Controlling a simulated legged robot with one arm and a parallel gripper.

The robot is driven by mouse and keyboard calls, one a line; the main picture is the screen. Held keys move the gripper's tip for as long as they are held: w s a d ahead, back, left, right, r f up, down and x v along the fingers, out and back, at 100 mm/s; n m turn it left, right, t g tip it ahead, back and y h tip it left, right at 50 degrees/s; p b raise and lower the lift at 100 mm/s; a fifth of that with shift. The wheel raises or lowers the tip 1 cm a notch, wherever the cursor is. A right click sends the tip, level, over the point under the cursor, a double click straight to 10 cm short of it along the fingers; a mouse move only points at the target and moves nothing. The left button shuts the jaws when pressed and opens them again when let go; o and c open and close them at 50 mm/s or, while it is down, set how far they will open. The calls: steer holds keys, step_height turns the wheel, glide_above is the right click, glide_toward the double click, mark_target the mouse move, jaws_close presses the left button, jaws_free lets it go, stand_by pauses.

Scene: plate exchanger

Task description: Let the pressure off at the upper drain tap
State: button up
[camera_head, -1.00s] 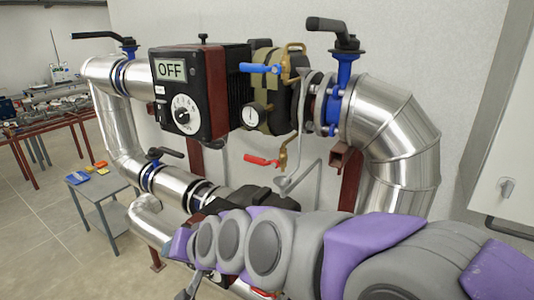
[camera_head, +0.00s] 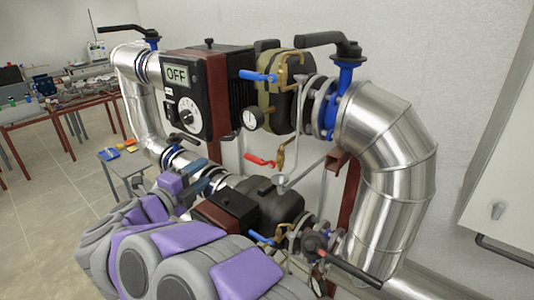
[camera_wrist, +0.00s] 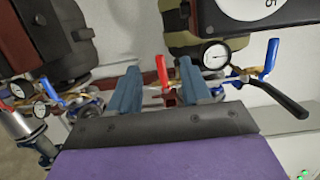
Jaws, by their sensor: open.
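The red-lever tap (camera_head: 262,160) with a brass body hangs under the upper unit, above a small grey funnel (camera_head: 280,181). Its lever points left, roughly level. In the wrist view the red lever (camera_wrist: 161,72) appears between my fingers, beyond them and not visibly touched. My gripper (camera_head: 205,174) is open and empty, left of the tap in the head view; its blue fingers also show in the wrist view (camera_wrist: 159,67). A blue lever (camera_head: 258,76) and a pressure gauge (camera_head: 252,119) sit higher; the gauge reading is too small to tell.
A black-and-red control box (camera_head: 195,95) reading OFF stands above my gripper. The lower unit (camera_head: 262,200) and its blue lever (camera_head: 262,238) lie close to my arm. A large silver pipe (camera_head: 395,160) bounds the right. A small table (camera_head: 122,163) stands left.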

steer(key=s+d+f+m+g+h, duration=0.1)
steer(key=s+f+m+h, duration=0.1)
steer(key=s+h, duration=0.15)
glide_toward(250, 161)
steer(key=shift+y, duration=0.25)
steer(key=x, duration=0.9)
steer(key=shift+w+d+r, duration=0.2)
steer(key=shift+r, duration=0.05)
steer(key=shift+w+d, duration=0.45)
steer(key=shift+d, duration=0.1)
steer(key=shift+a, duration=0.1)
steer(key=shift+c, duration=0.3)
jaws_close()
